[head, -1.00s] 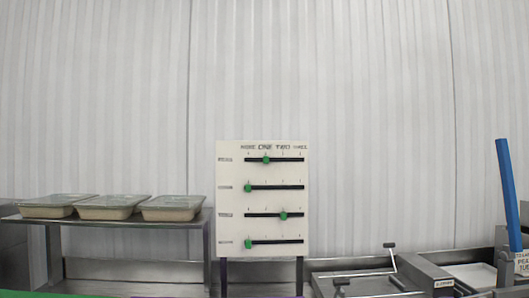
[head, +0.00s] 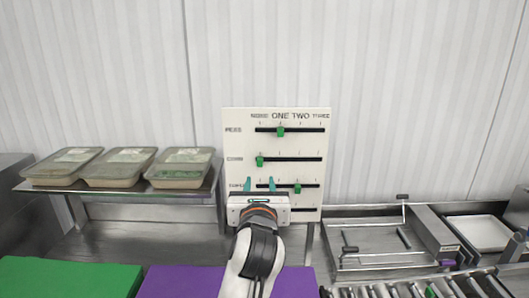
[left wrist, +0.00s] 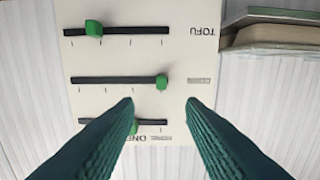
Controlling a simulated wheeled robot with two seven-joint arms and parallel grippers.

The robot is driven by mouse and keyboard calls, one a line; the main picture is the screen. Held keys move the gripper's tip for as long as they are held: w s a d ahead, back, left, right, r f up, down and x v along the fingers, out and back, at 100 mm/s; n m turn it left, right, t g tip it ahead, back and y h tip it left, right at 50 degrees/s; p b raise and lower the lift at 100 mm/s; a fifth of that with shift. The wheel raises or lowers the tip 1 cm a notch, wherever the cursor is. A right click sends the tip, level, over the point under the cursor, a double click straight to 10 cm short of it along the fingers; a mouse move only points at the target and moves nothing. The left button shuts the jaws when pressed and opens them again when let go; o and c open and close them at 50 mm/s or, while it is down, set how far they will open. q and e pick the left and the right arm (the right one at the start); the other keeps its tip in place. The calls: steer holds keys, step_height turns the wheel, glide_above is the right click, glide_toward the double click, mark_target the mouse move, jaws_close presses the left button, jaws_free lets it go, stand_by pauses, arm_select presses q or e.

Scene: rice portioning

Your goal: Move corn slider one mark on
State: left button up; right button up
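The white slider board (head: 315,145) stands upright, with columns headed from NONE through ONE and TWO to THREE. The second row's blurred label looks like CORN; its green knob (head: 260,161) is at the NONE end. It also shows in the left wrist view as a green knob (left wrist: 162,81), upside down. The top row's knob (head: 280,132) is at ONE, and the TOFU knob (head: 297,188) is at TWO. My left gripper (head: 259,184) is open and empty in front of the board, below the corn knob. Its fingers (left wrist: 159,103) straddle that knob's line, apart from it.
Several lidded trays (head: 117,167) stand on a metal shelf to the left. A green slab (head: 70,278) and a purple slab (head: 180,283) lie in front. A metal frame with handles (head: 385,240) and rollers are at right.

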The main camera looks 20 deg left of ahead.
mark_target(260, 163)
arm_select(q)
steer(key=p+x, duration=0.3)
steer(key=x, duration=0.6)
steer(key=shift+w+a+f, duration=0.1)
steer(key=shift+w+a, duration=0.1)
steer(key=shift+w, duration=0.05)
steer(key=shift+w+a+f, duration=0.1)
steer(key=shift+w+a, duration=0.05)
steer(key=shift+w, duration=0.5)
steer(key=shift+c, duration=0.6)
jaws_close()
